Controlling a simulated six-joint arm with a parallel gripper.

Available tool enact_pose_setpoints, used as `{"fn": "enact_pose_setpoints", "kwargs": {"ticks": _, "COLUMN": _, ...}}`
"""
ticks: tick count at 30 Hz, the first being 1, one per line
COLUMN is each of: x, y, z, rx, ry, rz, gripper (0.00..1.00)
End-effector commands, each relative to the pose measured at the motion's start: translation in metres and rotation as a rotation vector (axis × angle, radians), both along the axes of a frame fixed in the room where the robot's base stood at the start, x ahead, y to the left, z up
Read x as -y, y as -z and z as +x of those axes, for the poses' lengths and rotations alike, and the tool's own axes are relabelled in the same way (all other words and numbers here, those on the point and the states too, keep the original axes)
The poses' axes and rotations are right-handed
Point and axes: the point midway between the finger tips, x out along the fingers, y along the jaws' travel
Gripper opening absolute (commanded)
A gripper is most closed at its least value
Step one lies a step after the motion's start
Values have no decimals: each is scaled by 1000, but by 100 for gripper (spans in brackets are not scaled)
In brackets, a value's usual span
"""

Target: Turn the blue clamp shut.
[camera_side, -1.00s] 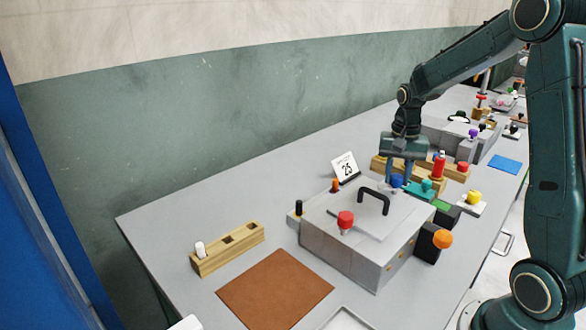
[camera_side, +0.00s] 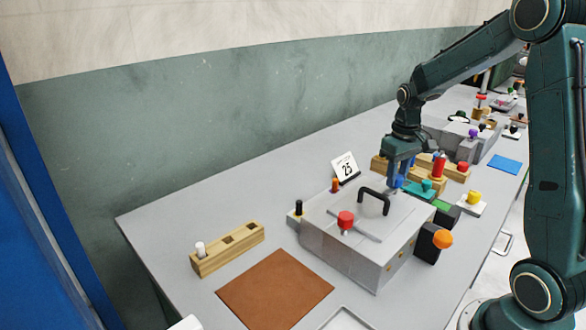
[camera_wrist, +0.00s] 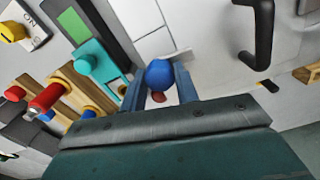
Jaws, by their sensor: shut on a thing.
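The blue clamp shows as a round blue knob (camera_wrist: 160,74) in the wrist view, between the two fingers of my gripper (camera_wrist: 158,85). A small red part shows just below the knob there. In the side view the blue knob (camera_side: 398,181) is partly hidden by my gripper (camera_side: 400,173), which comes down on it from above at the back right corner of the grey press box (camera_side: 345,242). My gripper is shut on the knob. Whether the clamp is fully turned cannot be told.
A black handle (camera_side: 374,200) and a red knob (camera_side: 345,221) stand on the press. A teal part (camera_wrist: 97,62) sits close beside my gripper. Wooden blocks with a red cylinder (camera_side: 439,166) stand behind. A calendar card (camera_side: 345,167) stands left. A brown mat (camera_side: 275,289) lies in front.

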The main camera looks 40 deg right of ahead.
Motion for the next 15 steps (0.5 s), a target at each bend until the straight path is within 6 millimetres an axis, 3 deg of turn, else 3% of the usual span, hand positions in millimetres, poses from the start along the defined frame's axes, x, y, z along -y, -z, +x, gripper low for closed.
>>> {"fn": "enact_pose_setpoints", "kwargs": {"ticks": 15, "x": 0, "y": -2, "z": 1, "rx": 4, "ry": -47, "rz": -2, "gripper": 8}}
